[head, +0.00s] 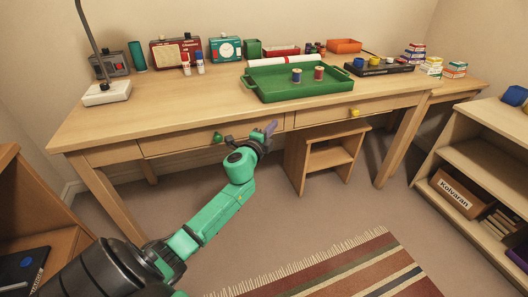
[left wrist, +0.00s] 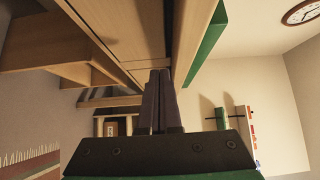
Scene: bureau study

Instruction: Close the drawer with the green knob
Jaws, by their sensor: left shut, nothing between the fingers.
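The drawer with the green knob (head: 217,137) is the left one under the desk top, and its front (head: 175,144) looks nearly flush with the desk frame. I cannot tell whether a small gap remains. My left gripper (head: 270,128) is at the right end of this drawer front, to the right of the knob, with its fingers together and empty. In the left wrist view the shut fingers (left wrist: 160,88) point toward the wooden panels under the desk top. Contact with the drawer front cannot be made out. My right gripper is not in view.
The drawer with the yellow knob (head: 354,112) looks closed. A green tray (head: 275,94) with two spools stands on the desk (head: 150,105). A stool (head: 328,158) is under the desk, a shelf (head: 470,165) at the right. A striped rug (head: 340,270) lies on open floor.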

